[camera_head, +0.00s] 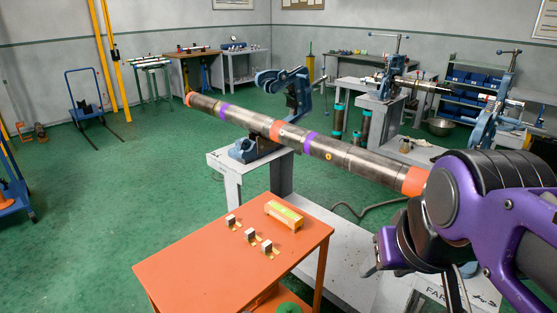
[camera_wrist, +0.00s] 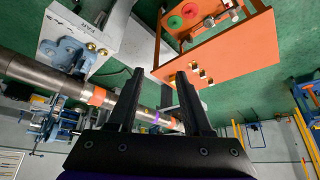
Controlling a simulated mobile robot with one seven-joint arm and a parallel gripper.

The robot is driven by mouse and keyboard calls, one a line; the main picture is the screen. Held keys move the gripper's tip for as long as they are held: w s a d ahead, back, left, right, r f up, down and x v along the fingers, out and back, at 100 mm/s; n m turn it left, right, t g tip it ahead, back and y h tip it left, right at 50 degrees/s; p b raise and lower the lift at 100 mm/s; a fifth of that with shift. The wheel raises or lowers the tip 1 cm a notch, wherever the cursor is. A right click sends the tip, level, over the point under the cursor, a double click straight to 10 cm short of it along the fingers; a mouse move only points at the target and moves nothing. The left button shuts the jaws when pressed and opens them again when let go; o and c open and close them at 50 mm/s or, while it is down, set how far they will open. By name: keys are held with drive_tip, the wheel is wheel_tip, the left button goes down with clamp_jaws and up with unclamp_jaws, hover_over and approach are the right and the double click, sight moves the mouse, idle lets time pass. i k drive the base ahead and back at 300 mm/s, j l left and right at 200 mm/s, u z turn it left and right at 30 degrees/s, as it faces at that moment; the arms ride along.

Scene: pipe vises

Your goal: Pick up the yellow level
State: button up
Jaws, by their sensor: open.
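The yellow level (camera_head: 284,215) lies on the orange table (camera_head: 185,272) near its far right edge. It is a short yellow bar with a pale green top. My gripper (camera_wrist: 157,73) is open, and nothing shows between its two dark fingers in the wrist view. In the head view my arm is at the right, apart from the table and the level. The wrist view shows the orange table (camera_wrist: 250,55) beyond the right finger, seen rotated. I cannot make out the level there; a finger may hide it.
Three small metal blocks (camera_head: 250,235) stand in a row beside the level. A long pipe with orange and purple bands (camera_head: 335,152) runs behind the table, above a grey bench (camera_head: 230,170). Green floor is clear left of the table (camera_head: 100,200).

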sight(294, 220)
drive_tip(key=i+l+u, duration=0.45)
drive_tip(key=u, duration=0.25)
drive_tip(key=l, duration=0.1)
